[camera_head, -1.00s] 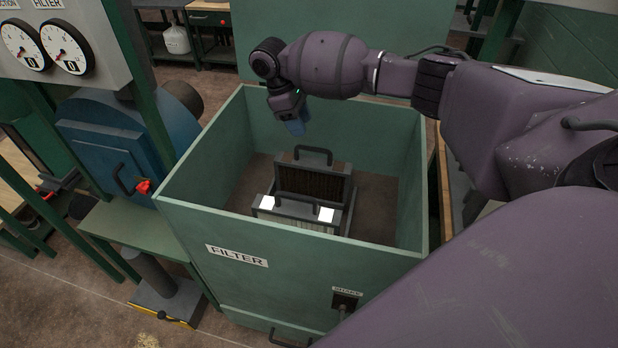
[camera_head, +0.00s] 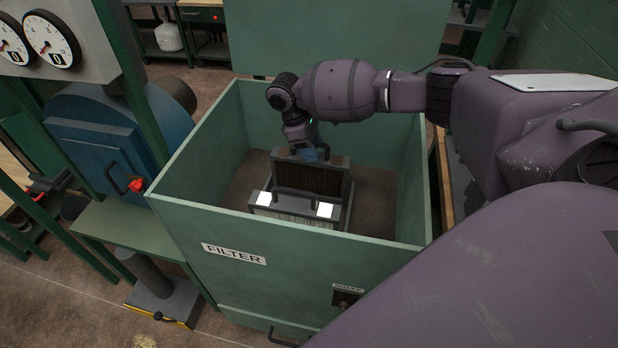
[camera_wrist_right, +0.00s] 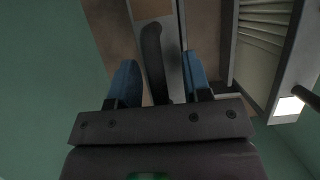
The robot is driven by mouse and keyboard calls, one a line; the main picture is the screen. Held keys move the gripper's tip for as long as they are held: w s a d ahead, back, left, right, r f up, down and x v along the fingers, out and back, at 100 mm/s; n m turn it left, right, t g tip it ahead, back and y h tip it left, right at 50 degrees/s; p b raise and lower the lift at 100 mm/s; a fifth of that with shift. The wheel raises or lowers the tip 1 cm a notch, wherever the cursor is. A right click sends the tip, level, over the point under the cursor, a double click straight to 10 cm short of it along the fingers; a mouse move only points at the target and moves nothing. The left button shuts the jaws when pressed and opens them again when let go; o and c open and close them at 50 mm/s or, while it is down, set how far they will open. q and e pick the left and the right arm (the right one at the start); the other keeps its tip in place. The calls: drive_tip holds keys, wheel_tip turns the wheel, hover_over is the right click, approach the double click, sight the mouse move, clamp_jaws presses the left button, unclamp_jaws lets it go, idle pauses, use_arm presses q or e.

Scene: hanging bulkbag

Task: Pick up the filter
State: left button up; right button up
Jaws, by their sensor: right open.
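Inside the open green box marked FILTER (camera_head: 290,265) is a dark brown filter (camera_head: 310,178) standing upright in a grey frame. In front of it is a pale pleated filter (camera_head: 290,215) with a dark handle and two white patches; its pleats also show in the wrist view (camera_wrist_right: 262,38). My right gripper (camera_head: 314,153) has reached down into the box at the top of the brown filter and hides its handle. In the wrist view my right gripper (camera_wrist_right: 160,78) is open, its blue fingers either side of a dark handle (camera_wrist_right: 152,50), with gaps visible. My left gripper is out of view.
The box walls surround the filters, with bare floor inside to the right (camera_head: 373,205). The raised green lid (camera_head: 335,40) stands behind. A blue machine (camera_head: 105,140) with a red-tipped handle and a green shelf (camera_head: 140,232) are on the left.

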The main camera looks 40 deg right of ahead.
drive_tip(key=shift+f, duration=0.2)
clamp_jaws()
drive_tip(key=shift+r, duration=0.2)
